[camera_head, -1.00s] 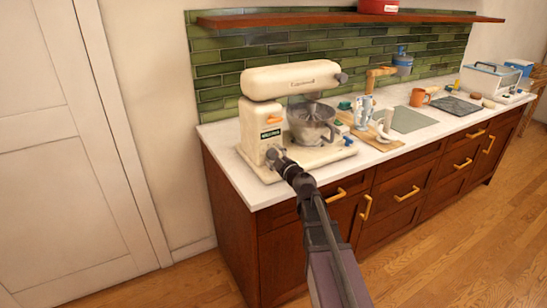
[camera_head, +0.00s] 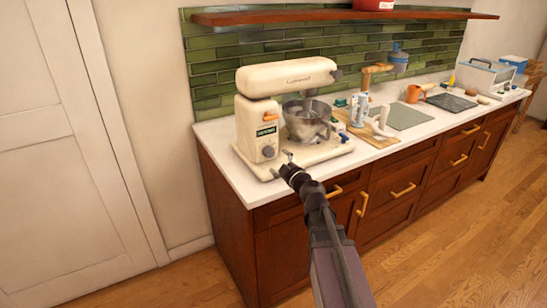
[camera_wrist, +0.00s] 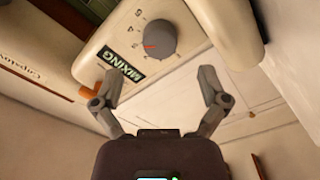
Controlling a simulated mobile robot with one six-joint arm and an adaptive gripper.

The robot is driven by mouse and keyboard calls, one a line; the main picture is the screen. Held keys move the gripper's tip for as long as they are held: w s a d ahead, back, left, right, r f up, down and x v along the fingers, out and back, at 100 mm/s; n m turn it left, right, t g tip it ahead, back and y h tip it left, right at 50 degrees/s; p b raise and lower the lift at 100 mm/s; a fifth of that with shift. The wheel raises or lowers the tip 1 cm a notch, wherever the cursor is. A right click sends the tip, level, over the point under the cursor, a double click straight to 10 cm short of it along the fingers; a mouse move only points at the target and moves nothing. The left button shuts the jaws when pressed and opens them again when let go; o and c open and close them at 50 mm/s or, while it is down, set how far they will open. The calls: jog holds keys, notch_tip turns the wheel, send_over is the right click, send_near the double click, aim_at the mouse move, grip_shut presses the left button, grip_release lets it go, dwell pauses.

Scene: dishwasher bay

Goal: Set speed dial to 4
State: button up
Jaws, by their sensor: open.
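A cream stand mixer (camera_head: 290,76) stands at the left end of the counter. Its grey speed dial (camera_head: 268,152) is low on the column's front. In the wrist view the dial (camera_wrist: 160,38) shows large and tilted, with a red pointer mark facing left. Small numbers are printed beside it; I cannot read surely which one the mark meets. My gripper (camera_head: 281,163) is open and empty just in front of the dial. In the wrist view its fingers (camera_wrist: 160,76) are spread wide, apart from the dial.
A metal bowl (camera_head: 308,121) sits on the mixer's base. An orange lever (camera_head: 270,117) is above the dial. To the right on the white counter (camera_head: 222,131) are a wooden board, mugs, a grey mat and a box. Wooden cabinets stand below; the floor in front is clear.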

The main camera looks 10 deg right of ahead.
jog(key=v, duration=0.6)
jog(key=shift+s, duration=0.1)
dwell(0.4)
